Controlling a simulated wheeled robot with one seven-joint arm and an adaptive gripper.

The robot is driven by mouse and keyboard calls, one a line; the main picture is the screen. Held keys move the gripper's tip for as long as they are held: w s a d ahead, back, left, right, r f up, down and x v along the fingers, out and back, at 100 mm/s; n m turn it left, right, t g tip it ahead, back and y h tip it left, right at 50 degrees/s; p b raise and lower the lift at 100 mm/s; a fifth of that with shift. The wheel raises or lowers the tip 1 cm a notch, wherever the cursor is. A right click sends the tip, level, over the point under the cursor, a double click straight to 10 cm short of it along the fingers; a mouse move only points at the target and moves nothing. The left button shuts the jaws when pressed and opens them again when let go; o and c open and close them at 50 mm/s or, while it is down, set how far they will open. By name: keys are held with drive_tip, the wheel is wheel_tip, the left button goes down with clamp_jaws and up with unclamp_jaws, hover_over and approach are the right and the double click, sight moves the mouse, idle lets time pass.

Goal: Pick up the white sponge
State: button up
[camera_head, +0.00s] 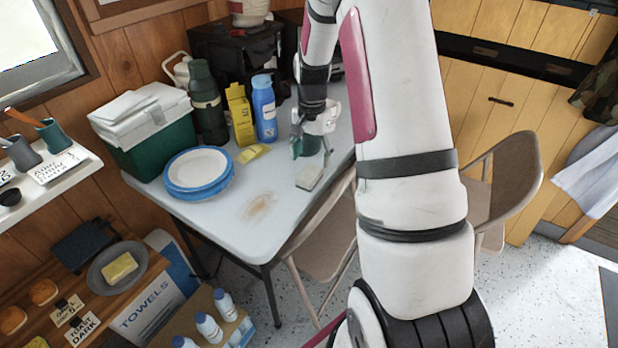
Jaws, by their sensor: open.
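The white sponge (309,178) is a small pale block with a darker side, lying flat on the grey-white table (215,218) near its right edge. My gripper (312,153) hangs over the table just behind the sponge, fingers pointing down. It is open, and the sponge lies in front of the fingers, apart from them as far as I can see. A dark green cup-like thing shows behind and between the fingers, partly hidden by them.
Blue-rimmed plates (197,173), a green cooler (150,145), a green flask (207,108), a yellow box (240,115) and a blue bottle (264,110) stand on the table. A yellow cloth-like item (253,152) lies near them. The front, around a brown stain (259,207), is clear. Folding chairs (325,245) adjoin the table.

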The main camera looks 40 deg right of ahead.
sight(310, 171)
drive_tip(key=shift+a+f, duration=0.15)
drive_tip(key=shift+f, duration=2.95)
drive_tip(key=c, duration=1)
